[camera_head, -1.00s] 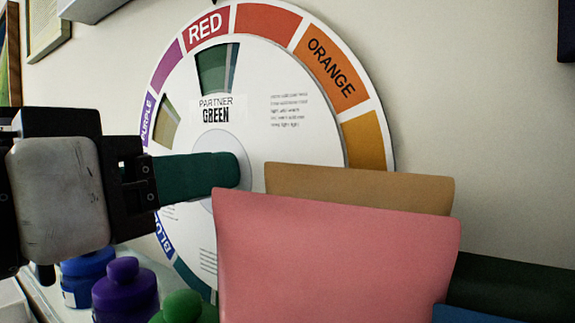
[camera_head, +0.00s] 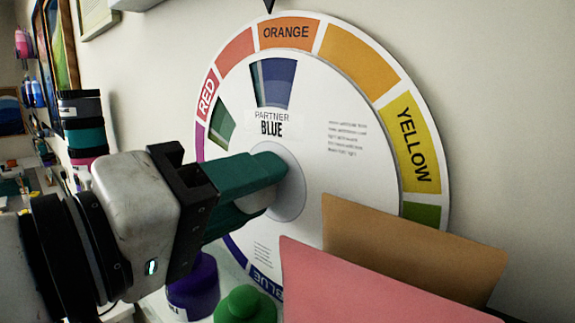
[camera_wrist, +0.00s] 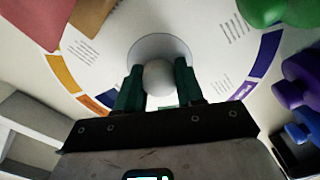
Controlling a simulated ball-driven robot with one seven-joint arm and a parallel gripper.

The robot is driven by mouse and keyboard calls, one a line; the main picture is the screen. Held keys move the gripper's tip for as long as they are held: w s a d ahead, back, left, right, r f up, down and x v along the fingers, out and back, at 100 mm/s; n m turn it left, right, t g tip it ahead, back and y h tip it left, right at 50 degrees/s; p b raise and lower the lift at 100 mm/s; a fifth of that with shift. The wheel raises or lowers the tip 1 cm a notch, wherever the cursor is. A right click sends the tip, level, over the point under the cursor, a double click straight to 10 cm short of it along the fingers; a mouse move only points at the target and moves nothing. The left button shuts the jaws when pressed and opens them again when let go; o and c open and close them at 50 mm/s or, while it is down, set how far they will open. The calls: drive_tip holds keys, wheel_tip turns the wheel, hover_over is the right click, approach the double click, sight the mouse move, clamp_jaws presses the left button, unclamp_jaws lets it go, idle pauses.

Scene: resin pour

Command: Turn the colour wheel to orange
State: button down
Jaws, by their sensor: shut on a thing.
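The colour wheel (camera_head: 360,165) stands upright against the wall. Its orange segment (camera_head: 285,33) is at the top, just below a dark pointer (camera_head: 269,5). The inner disc's window shows blue, with the label "PARTNER BLUE" under it. Red is to the upper left and yellow to the right. My gripper (camera_head: 275,180) reaches the hub from the left with its green fingers. In the wrist view, my gripper (camera_wrist: 158,85) is shut on the pale round knob (camera_wrist: 158,78) at the wheel's centre, one finger on each side.
A pink sheet (camera_head: 350,285) and a tan sheet (camera_head: 410,245) stand in front of the wheel's lower right. A purple bottle (camera_head: 195,290) and a green-topped one (camera_head: 245,305) stand below my gripper. Stacked jars (camera_head: 85,125) are at the left.

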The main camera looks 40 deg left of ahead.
drive_tip(key=shift+a+n+p, duration=0.1)
drive_tip(key=shift+n+p, duration=0.25)
drive_tip(key=shift+n, duration=0.25)
drive_tip(key=c, duration=0.7)
unclamp_jaws()
drive_tip(key=shift+s, duration=0.1)
drive_tip(key=s+b, duration=0.3)
drive_tip(key=s, duration=0.7)
drive_tip(key=shift+s+a, duration=0.3)
drive_tip(key=shift+a, duration=0.1)
